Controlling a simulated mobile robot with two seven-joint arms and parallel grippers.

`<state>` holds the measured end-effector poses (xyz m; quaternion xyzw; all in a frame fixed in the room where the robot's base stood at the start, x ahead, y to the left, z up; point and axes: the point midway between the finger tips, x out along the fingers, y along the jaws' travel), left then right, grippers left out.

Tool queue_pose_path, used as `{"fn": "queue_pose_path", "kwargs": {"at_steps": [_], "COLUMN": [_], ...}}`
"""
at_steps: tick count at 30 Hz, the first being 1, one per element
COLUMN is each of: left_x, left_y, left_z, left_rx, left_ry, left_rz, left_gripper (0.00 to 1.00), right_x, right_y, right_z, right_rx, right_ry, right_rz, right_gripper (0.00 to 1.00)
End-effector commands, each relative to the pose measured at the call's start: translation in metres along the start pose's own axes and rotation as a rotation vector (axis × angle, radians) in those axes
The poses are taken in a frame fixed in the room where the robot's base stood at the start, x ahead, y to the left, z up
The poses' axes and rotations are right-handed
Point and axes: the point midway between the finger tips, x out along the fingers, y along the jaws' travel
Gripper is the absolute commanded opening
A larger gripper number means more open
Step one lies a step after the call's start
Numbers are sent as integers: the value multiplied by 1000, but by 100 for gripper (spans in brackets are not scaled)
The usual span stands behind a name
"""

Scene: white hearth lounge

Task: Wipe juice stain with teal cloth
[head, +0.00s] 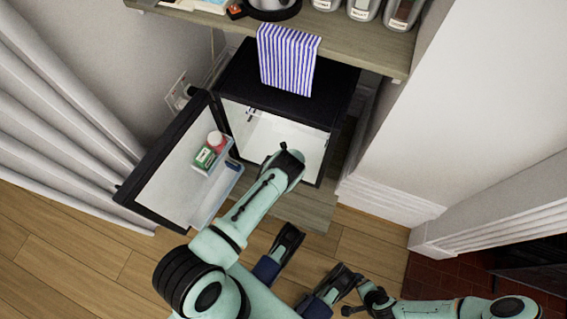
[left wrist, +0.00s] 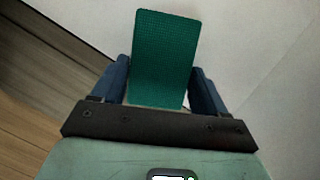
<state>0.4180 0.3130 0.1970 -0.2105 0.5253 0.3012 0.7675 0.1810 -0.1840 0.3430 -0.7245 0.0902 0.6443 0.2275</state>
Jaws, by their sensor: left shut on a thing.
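The teal cloth (left wrist: 163,58) stands out flat between the two blue fingers of my left gripper (left wrist: 165,85) in the left wrist view. That gripper is shut on the cloth. In the head view my left arm reaches to the front of an open black mini fridge (head: 237,83); its hand and the cloth are hidden behind the arm. I cannot make out a juice stain in either view. The fridge's white interior (head: 300,135) is partly covered by my arm.
A striped towel (head: 287,60) hangs from the wooden shelf (head: 360,47) above. A white wall (head: 450,110) stands at right; wooden floor (head: 65,255) is clear at lower left.

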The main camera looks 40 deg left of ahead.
Motion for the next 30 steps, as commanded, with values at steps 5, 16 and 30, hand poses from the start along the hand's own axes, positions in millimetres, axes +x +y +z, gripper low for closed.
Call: {"fn": "queue_pose_path", "kwargs": {"at_steps": [5, 16, 30], "left_x": [-1, -2, -3], "left_y": [-6, -32, -28], "left_z": [-3, -15, -13], "left_rx": [0, 1, -2], "left_ry": [0, 0, -1], "left_rz": [0, -2, 1], "left_gripper": [25, 25, 25], "right_x": [2, 11, 12], "right_y": [1, 2, 2], "right_z": [9, 8, 8], "right_rx": [-5, -7, -9], "right_ry": [-25, -26, -27], "right_rz": [1, 2, 1], "right_gripper": [98, 98, 98]}}
